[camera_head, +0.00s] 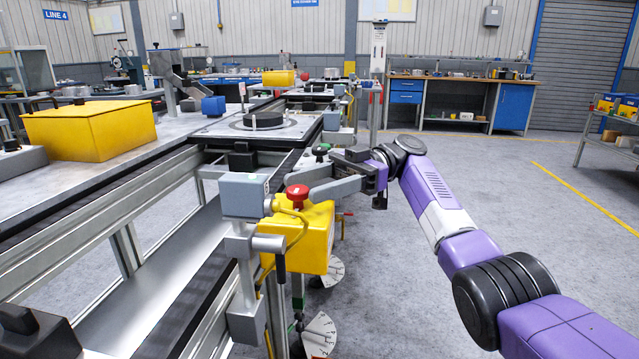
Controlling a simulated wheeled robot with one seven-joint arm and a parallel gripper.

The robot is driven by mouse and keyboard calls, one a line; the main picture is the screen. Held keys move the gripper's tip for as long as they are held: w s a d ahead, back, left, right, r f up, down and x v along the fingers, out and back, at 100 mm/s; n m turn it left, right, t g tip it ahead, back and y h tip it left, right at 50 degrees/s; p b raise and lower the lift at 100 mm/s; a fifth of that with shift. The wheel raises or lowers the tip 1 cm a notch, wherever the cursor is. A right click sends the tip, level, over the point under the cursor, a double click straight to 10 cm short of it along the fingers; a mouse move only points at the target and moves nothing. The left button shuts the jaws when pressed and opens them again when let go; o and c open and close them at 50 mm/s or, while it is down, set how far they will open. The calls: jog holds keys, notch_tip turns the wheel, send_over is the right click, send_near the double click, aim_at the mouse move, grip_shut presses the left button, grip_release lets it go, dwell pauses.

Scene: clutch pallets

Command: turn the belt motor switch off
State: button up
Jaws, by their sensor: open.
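My gripper (309,180) reaches in from the right along the conveyor's near side, its two grey fingers pointing left and apart. A yellow box (313,240) with a red mushroom-shaped knob (297,193) on top is mounted on the conveyor's side. A grey box (243,195) stands left of the knob. No readable label shows which control is the belt motor switch, and its on or off position cannot be told.
A black knob (320,149) stands behind my gripper. The conveyor (170,285) runs from front left to the back, with a pallet (225,130) carrying a dark round part. A yellow bin (90,130) sits at left. The floor (520,210) at right is clear.

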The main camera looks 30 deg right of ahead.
jog(key=shift+w+d, duration=0.15)
jog(key=shift+d, duration=0.8)
